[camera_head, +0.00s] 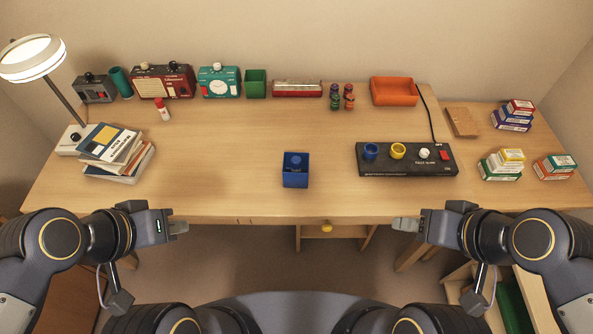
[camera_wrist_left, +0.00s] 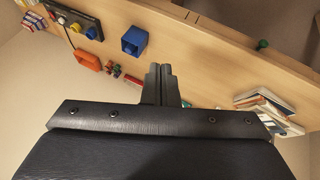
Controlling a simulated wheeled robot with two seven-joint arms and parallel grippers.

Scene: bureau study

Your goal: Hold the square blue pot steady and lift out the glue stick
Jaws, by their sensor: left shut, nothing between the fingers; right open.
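The square blue pot (camera_head: 295,180) stands upright near the front edge of the desk, at the middle. A round blue top (camera_head: 295,159) shows inside it; I cannot tell for sure whether this is the glue stick. The pot also shows in the left wrist view (camera_wrist_left: 130,46), upper left of the fingers. My left gripper (camera_head: 182,227) is shut and empty at the front edge, left of the pot. My right gripper (camera_head: 402,224) is open and empty, right of the pot.
A black panel (camera_head: 408,173) with blue and yellow cups lies right of the pot. Stacked books (camera_head: 117,160) and a lamp (camera_head: 70,139) stand at the left, small boxes (camera_head: 503,165) at the right. The desk (camera_head: 225,170) is clear around the pot.

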